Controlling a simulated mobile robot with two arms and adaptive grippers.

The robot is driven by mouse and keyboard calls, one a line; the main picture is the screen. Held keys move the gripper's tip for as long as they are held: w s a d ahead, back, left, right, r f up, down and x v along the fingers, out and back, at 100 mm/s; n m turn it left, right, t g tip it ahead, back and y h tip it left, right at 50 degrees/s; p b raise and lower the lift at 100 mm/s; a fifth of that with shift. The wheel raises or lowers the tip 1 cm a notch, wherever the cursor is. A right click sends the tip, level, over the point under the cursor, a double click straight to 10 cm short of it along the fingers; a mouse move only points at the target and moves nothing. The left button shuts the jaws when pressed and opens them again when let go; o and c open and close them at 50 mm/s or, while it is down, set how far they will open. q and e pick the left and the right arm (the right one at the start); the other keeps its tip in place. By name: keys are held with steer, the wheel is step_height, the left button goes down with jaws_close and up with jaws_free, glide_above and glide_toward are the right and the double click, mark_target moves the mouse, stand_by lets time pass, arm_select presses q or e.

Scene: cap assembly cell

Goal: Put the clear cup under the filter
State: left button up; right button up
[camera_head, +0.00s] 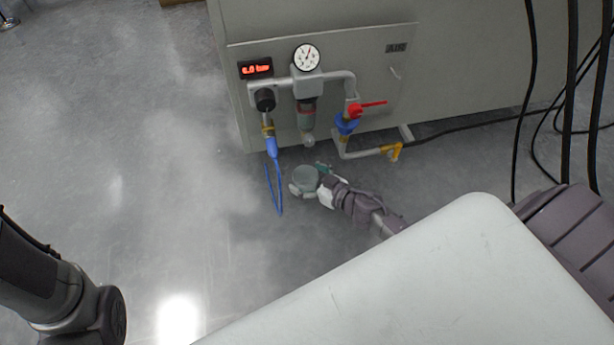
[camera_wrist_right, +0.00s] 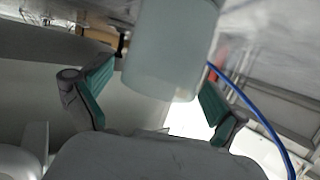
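The clear cup (camera_head: 306,178) is a pale, see-through cylinder in my right gripper (camera_head: 313,177), below the panel. In the right wrist view the cup (camera_wrist_right: 170,50) lies between the two green-padded fingers of my right gripper (camera_wrist_right: 155,90), near their tips. The filter (camera_head: 306,112) hangs under the round gauge on the panel, with a small clear bulb at its bottom end. In the head view the cup appears below the filter bulb, apart from it in the picture; the exact depth is unclear. My left gripper is out of view.
The grey panel carries a gauge (camera_head: 306,57), a red pressure display (camera_head: 255,69), a red-handled valve (camera_head: 366,108) and pipes. A blue cord loop (camera_head: 274,190) hangs left of the cup. Black cables (camera_head: 528,95) hang at the right. Open floor (camera_head: 130,150) lies to the left.

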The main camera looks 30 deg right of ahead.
steer(key=shift+r, duration=0.25)
steer(key=p+v, duration=0.6)
steer(key=v, duration=0.6)
